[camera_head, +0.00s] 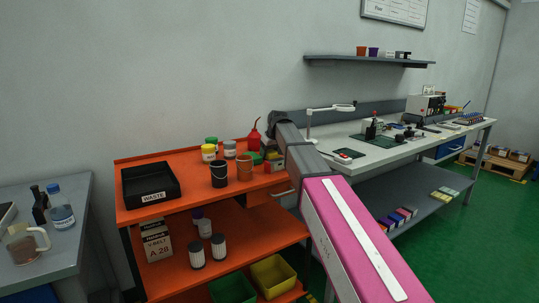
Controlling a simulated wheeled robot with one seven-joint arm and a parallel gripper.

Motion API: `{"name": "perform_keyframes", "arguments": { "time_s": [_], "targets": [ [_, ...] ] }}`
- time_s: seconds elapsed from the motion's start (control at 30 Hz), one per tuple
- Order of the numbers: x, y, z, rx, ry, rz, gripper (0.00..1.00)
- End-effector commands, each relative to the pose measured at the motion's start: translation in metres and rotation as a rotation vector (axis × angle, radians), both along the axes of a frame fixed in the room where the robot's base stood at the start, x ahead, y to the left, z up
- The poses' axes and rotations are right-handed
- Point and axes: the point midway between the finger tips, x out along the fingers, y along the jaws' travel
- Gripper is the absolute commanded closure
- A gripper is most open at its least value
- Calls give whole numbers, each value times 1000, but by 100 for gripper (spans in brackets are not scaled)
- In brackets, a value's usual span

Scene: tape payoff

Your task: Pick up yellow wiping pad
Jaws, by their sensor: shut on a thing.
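My gripper (274,145) is over the right end of the orange bench, at the end of my grey and pink arm. It is shut, with its fingertips small and partly hidden by my own wrist. The yellow wiping pad (275,166) appears to be at the gripper, low in this cluster. The exact contact between fingers and pad is too small to see.
The orange bench (170,213) also holds a black waste tray (150,186), several jars, a dark cup (219,175), an orange cup (244,168) and a red oil can (254,136). A grey workbench (400,152) stands to the right.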

Motion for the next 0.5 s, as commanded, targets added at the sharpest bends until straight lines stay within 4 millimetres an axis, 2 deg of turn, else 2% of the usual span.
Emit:
{"name": "perform_keyframes", "arguments": {
  "time_s": [0.17, 0.27, 0.5],
  "targets": [
    [1, 0, 19, 0, -2, 0, 61],
    [1, 0, 39, 0, -2, 0, 61],
    [-24, 49, 71, 1, -2, 4, 61]
  ]
}}
